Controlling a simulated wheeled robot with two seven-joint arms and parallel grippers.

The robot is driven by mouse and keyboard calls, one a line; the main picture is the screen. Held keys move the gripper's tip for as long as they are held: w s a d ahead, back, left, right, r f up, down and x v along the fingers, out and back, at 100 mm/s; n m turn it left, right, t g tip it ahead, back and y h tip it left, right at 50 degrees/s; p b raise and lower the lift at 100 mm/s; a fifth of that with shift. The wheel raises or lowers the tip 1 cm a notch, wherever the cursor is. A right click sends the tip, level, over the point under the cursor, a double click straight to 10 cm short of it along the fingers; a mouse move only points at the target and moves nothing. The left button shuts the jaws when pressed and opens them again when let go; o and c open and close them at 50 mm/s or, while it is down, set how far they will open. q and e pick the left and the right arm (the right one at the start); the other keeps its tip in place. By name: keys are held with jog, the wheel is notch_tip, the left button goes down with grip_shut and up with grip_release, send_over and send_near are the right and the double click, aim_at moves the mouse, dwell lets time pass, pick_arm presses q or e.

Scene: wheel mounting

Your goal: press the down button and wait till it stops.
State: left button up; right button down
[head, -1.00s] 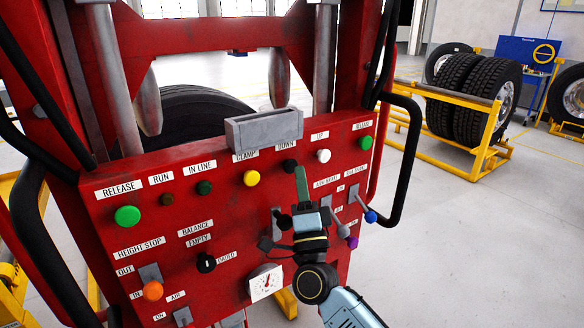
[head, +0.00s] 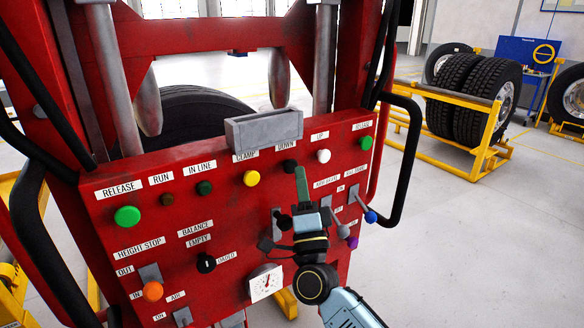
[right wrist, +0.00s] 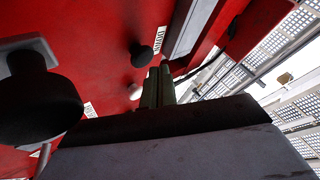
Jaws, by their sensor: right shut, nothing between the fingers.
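The down button (head: 290,166) is a small black knob under the DOWN label on the red control panel (head: 226,218). My right gripper (head: 300,170) has its green fingers shut with nothing between them. In the head view its tips are just to the right of the down button and overlap its edge closely. In the right wrist view the shut fingers (right wrist: 158,80) point at the panel, with a black knob (right wrist: 141,55) just left of the tips. I cannot tell whether the tips touch the button. My left gripper is out of view.
A yellow button (head: 251,178) and a white button (head: 323,156) flank the down button. A grey box (head: 263,130) sits on the panel's top edge above. A black curved handle (head: 408,160) stands at the right. Tires on a yellow rack (head: 470,160) stand behind, with clear floor between.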

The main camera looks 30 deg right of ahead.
jog(key=shift+w, duration=0.1)
dwell(0.6)
jog(key=shift+w, duration=0.3)
jog(key=shift+w+a+y+b, duration=0.15)
jog(key=shift+w+y+b, duration=0.2)
jog(key=shift+w, duration=0.55)
dwell(1.0)
jog(key=shift+s, duration=0.1)
dwell(0.3)
jog(key=shift+s+p, duration=0.5)
jog(key=shift+s, duration=0.75)
